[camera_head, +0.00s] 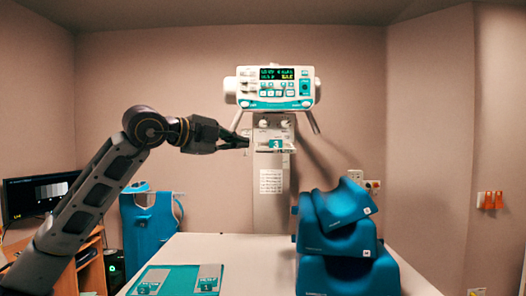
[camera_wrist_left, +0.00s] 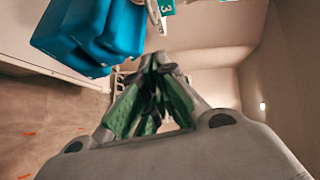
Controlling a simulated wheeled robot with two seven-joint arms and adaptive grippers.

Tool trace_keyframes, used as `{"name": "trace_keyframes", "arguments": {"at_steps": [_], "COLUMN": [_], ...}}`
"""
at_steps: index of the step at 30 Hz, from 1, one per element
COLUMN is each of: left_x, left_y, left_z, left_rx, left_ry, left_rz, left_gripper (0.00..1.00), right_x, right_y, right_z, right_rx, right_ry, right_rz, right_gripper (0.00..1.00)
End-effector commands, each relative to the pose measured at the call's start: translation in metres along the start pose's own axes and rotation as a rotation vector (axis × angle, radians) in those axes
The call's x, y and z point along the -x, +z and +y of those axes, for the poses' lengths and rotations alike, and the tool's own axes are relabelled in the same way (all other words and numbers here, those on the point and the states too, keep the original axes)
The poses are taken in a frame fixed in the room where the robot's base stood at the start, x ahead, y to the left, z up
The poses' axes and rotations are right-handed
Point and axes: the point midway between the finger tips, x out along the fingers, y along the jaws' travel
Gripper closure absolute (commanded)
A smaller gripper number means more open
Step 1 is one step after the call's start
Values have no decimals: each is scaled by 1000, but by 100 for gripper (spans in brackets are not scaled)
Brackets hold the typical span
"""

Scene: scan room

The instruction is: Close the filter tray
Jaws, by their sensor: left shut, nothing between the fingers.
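The filter tray (camera_head: 275,150) is a small slot unit under the x-ray tube head (camera_head: 272,88), with a teal plate marked 3 (camera_head: 276,143) at it. How far the tray stands out is too small to tell. My left gripper (camera_head: 246,143) is shut and empty, with its fingertips just left of the tray. I cannot tell whether they touch it. In the left wrist view the shut fingers (camera_wrist_left: 160,62) point up the picture, and the teal plate marked 3 (camera_wrist_left: 167,8) shows past them at the top edge. My right gripper is not in view.
Blue positioning cushions (camera_head: 345,245) are stacked on the white table (camera_head: 245,262), right of the column. A teal mat (camera_head: 178,280) with plates marked 1 and 2 lies at the table's front left. A blue apron (camera_head: 150,222) and a monitor (camera_head: 38,193) stand at left.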

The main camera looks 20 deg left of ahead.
Motion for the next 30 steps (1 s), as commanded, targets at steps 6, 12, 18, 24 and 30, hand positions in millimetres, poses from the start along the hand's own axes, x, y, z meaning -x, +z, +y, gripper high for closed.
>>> {"name": "trace_keyframes", "arguments": {"at_steps": [6, 12, 18, 24, 30], "left_x": [0, 0, -5, -21, -46], "left_y": [0, 0, 0, -1, -1], "left_z": [0, 0, -1, -1, -2], "left_rx": [25, 23, 23, 23, 22], "left_ry": [-1, -1, -1, -1, -1], "left_rz": [1, 1, 1, 4, 4], "left_gripper": [100, 100, 100, 100, 100], "right_x": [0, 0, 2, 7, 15], "right_y": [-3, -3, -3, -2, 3], "right_z": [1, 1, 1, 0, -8], "right_rx": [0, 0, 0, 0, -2], "right_ry": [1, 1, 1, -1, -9], "right_rz": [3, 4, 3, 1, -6], "right_gripper": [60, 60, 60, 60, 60]}}
